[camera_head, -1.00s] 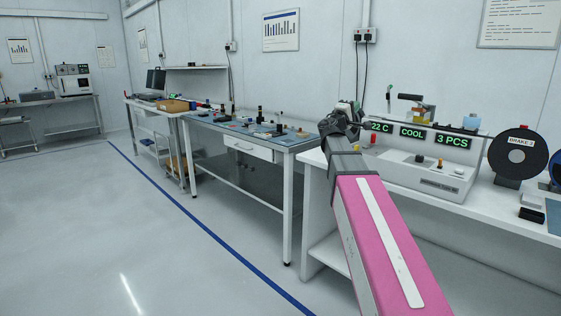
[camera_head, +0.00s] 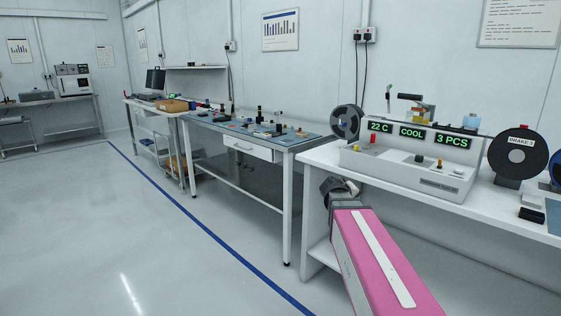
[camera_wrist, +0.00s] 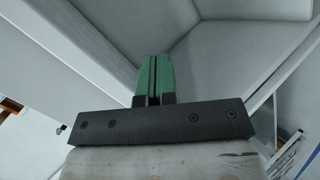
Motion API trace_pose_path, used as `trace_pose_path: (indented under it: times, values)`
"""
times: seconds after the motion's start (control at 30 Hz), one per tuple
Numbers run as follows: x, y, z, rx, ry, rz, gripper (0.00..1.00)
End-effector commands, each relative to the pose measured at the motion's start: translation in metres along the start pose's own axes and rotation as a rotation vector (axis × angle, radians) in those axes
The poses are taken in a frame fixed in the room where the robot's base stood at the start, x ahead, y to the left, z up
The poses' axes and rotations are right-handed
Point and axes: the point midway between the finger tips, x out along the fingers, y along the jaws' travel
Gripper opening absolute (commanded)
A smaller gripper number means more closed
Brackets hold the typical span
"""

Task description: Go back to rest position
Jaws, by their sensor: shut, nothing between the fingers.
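My gripper (camera_wrist: 154,62) shows in the wrist view with its green fingers together and nothing between them. Pale panels and edges lie beyond the fingertips, and no object is near them. In the head view my pink arm reaches up from the bottom right, its dark wrist low in front of the white bench's left end. The fingers cannot be made out there. The test handler (camera_head: 405,175) stands on the white bench (camera_head: 318,155), and its displays read 22 C, COOL and 3 PCS.
A black reel (camera_head: 347,122) stands at the handler's left, and a reel labelled BRAKE (camera_head: 517,155) at its right. A blue-topped table (camera_head: 232,128) with small parts stands left of the bench. The floor (camera_head: 120,235) on the left is clear, with a blue line.

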Motion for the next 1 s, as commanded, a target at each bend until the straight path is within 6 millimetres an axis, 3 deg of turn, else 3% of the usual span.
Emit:
trace_pose_path:
  times: [0.03,0.1,0.3,0.5,0.7,1.0]
  values:
    - [0.003,-0.028,0.024,0.021,-0.044,-0.083,0.0]
    - [0.006,-0.064,0.051,0.055,-0.105,-0.201,0.0]
    - [-0.007,-0.159,0.121,0.148,-0.281,-0.534,0.0]
    - [-0.033,-0.22,0.167,0.221,-0.417,-0.782,0.0]
    - [-0.046,-0.241,0.18,0.251,-0.467,-0.88,0.0]
    - [-0.046,-0.241,0.18,0.252,-0.468,-0.884,0.0]
